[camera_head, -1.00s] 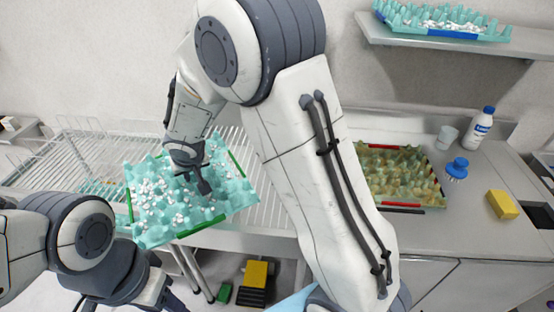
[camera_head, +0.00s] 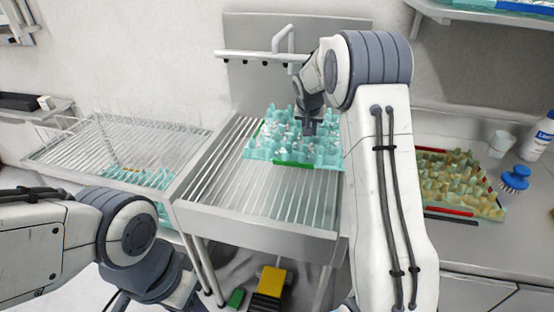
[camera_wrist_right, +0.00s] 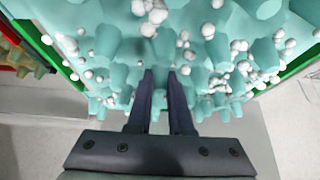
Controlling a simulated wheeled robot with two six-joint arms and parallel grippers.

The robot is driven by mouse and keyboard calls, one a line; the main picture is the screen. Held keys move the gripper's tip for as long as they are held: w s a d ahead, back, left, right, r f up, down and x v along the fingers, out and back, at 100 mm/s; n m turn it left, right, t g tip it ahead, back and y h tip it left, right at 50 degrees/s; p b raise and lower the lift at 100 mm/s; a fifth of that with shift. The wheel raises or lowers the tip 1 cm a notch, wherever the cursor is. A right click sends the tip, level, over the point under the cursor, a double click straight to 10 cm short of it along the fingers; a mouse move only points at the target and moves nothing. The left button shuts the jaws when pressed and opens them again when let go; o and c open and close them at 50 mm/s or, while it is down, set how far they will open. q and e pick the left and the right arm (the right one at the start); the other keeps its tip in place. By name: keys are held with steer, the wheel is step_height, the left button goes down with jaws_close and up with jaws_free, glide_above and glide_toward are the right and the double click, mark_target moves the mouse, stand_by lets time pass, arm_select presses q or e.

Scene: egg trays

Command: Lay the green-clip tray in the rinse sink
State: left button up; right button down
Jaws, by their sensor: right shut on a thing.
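The green-clip tray (camera_head: 262,153) is teal with green edge clips and is strewn with small white pellets. It is over the back right part of the slatted rinse sink (camera_head: 265,222), below a wall tap. I cannot tell whether it touches the slats. My right gripper (camera_head: 309,128) is shut on a raised teal part inside the tray. In the right wrist view, the two dark fingers (camera_wrist_right: 160,85) close on the tray (camera_wrist_right: 100,48) among the pellets. My left arm shows at the lower left, but its fingers are out of frame.
A wire rack (camera_head: 60,158) with a teal tray (camera_head: 150,178) lies at left. At right on the counter are a yellowish tray (camera_head: 455,178) with red clips, a blue brush (camera_head: 515,178), a cup (camera_head: 500,143) and a bottle (camera_head: 537,137). A shelf (camera_head: 490,14) hangs above. The sink's front slats are clear.

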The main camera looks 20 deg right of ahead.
mark_target(280, 139)
steer(key=w+a+f, duration=0.1)
steer(key=a, duration=0.1)
steer(key=w+a+f, duration=0.1)
steer(key=a+f, duration=0.1)
steer(key=a, duration=0.1)
steer(key=w+a+f+p, duration=0.1)
steer(key=w+a+f, duration=0.1)
steer(key=a, duration=0.1)
steer(key=shift+a+f, duration=0.2)
step_height(280, 139, down, 4)
steer(key=shift+f+p, duration=0.1)
steer(key=shift+p, duration=0.25)
steer(key=c, duration=0.8)
jaws_free()
steer(key=shift+s, duration=0.1)
steer(key=b+v, duration=0.1)
steer(key=v, duration=1.1)
steer(key=shift+b, duration=0.4)
